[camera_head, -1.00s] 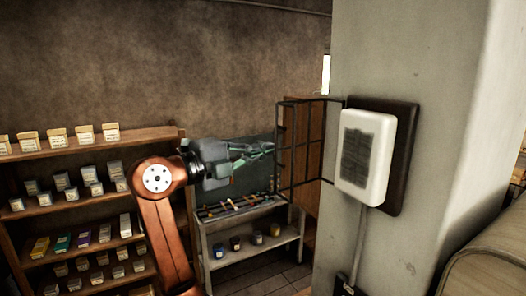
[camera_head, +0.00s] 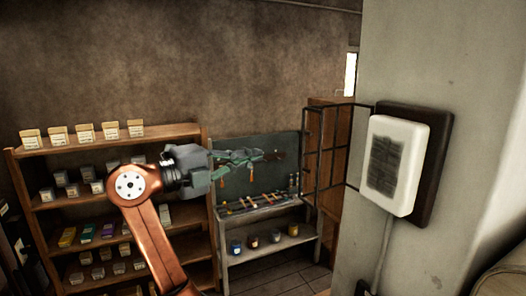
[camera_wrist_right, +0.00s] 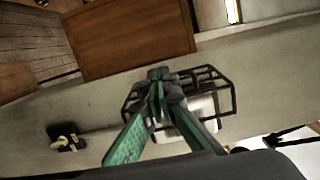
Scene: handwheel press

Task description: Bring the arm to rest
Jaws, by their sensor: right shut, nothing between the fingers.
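My right arm, orange with a grey wrist, rises from the bottom of the head view. Its right gripper (camera_head: 268,157) points to the right in the air, in front of the workbench's back panel as seen there. The green and grey fingers are closed together and hold nothing. In the right wrist view the gripper (camera_wrist_right: 158,80) shows from behind, its fingers meeting at the tips, with a black wire frame behind them. My left gripper is in neither view.
A white wall box (camera_head: 397,165) on a dark plate is mounted on the pillar (camera_head: 470,130), with the black wire frame (camera_head: 333,150) beside it. A wooden shelf (camera_head: 110,143) with small boxes stands left. A workbench (camera_head: 265,212) with tools and jars stands behind the arm.

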